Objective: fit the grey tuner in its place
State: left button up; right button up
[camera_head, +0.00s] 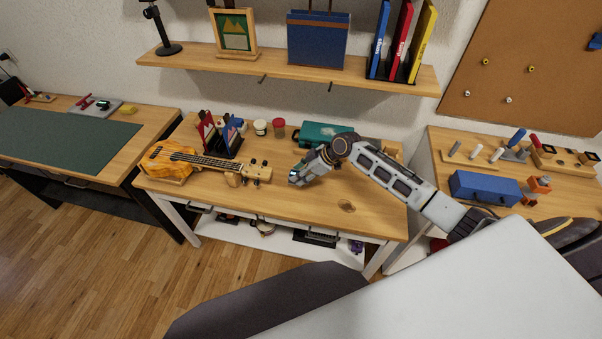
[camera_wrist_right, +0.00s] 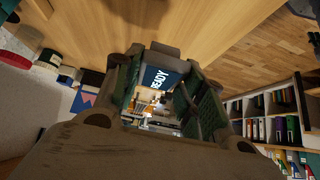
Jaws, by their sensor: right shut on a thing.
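My right gripper (camera_head: 301,173) reaches in from the right and hangs over the middle of the wooden table. It is shut on the grey tuner (camera_head: 294,179), of which only a small part shows at the fingertips. In the right wrist view the tuner's dark blue screen (camera_wrist_right: 161,78) reads READY between the two fingers of the gripper (camera_wrist_right: 166,98). The orange ukulele (camera_head: 180,156) lies on the table to the left, its headstock (camera_head: 260,173) pointing toward the gripper and a short way from it. My left gripper is out of view.
A teal case (camera_head: 318,132) stands behind the gripper. A red-lidded jar (camera_head: 279,127) and a white-lidded jar (camera_head: 260,127) stand near the wall. A shelf (camera_head: 215,60) hangs above. The table's front right (camera_head: 365,212) is mostly clear. A blue box (camera_head: 484,188) stands on the right-hand table.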

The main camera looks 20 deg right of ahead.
aim_at(291, 173)
jog(key=shift+a, duration=0.1)
jog(key=shift+w+a, duration=0.85)
jog(key=shift+a, duration=0.3)
jog(key=shift+w+a+b, duration=0.4)
jog(key=shift+w+a, duration=0.3)
jog(key=shift+a, duration=0.35)
jog(key=shift+w+a+b, duration=0.2)
jog(key=shift+w+a, duration=0.45)
jog(key=shift+a, duration=0.3)
jog(key=shift+w+a+b, duration=0.15)
jog(key=shift+w+a, duration=0.45)
jog(key=shift+a, duration=0.35)
dwell(1.4)
jog(key=o, duration=1.1)
jog(key=shift+d+r, duration=0.1)
jog(key=shift+r, duration=0.05)
